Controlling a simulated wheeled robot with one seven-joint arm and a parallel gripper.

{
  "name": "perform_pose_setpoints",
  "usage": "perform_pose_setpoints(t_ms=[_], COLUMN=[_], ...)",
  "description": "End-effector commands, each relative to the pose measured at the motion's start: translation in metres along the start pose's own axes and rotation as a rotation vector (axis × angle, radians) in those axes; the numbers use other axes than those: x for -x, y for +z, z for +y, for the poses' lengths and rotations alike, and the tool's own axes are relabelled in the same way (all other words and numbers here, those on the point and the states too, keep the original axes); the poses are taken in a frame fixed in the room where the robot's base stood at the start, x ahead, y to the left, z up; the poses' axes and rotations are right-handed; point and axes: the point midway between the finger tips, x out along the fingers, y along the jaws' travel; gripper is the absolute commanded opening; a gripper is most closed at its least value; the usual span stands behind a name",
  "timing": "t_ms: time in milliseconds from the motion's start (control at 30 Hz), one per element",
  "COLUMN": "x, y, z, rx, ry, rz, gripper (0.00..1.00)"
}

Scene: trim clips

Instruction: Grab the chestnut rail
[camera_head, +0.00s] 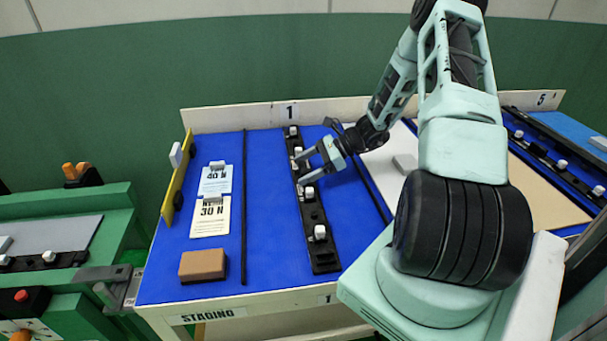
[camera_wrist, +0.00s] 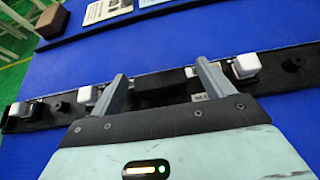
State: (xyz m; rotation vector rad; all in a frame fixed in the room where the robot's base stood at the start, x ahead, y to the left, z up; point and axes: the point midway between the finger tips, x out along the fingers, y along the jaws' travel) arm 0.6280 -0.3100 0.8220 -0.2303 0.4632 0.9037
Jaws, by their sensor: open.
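No rail in view looks clearly chestnut. A long dark, nearly black rail (camera_head: 313,213) with several white clips lies lengthwise on the blue mat of the station marked 1. In the wrist view this rail (camera_wrist: 160,93) runs across the picture, with a raised dark block on its middle. My gripper (camera_head: 301,168) is open over the rail's middle, its fingers spread along the rail's length. In the wrist view my gripper (camera_wrist: 160,72) has one finger on each side of the dark block. I cannot tell whether the fingers touch the rail. Nothing is held.
A brown block (camera_head: 202,265) and two labelled cards, one a 30 N card (camera_head: 210,216), lie left of a thin black divider (camera_head: 243,210). A yellow strip (camera_head: 177,181) edges the left side. A grey piece (camera_head: 405,163) lies on the pale surface at right.

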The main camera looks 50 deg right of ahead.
Motion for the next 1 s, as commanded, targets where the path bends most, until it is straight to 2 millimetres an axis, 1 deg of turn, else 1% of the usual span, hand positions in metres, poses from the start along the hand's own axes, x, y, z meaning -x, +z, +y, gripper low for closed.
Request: perform_pose_setpoints(t_ms=[100, 300, 333, 367, 400, 467, 500, 533, 833, 1000], x=[-0.007, -0.007, -0.007, -0.007, -0.007, -0.007, -0.007, -0.007, -0.006, -0.001], y=[0.0, 0.0, 0.0, 0.0, 0.0, 0.0, 0.0, 0.0, 0.002, 0.012], z=[0.0, 0.0, 0.0, 0.0, 0.0, 0.0, 0.0, 0.0, 0.0, -0.001], rx=[0.0, 0.001, 0.001, 0.001, 0.001, 0.001, 0.001, 0.001, 0.002, 0.004], ry=[0.001, 0.0, 0.0, 0.0, 0.0, 0.0, 0.0, 0.0, 0.0, -0.001], rz=[-0.001, 0.0, 0.0, 0.0, 0.0, 0.0, 0.0, 0.0, -0.001, -0.001], gripper=[0.8, 0.8, 0.74, 0.66, 0.55, 0.38, 0.27, 0.22, 0.23, 0.23])
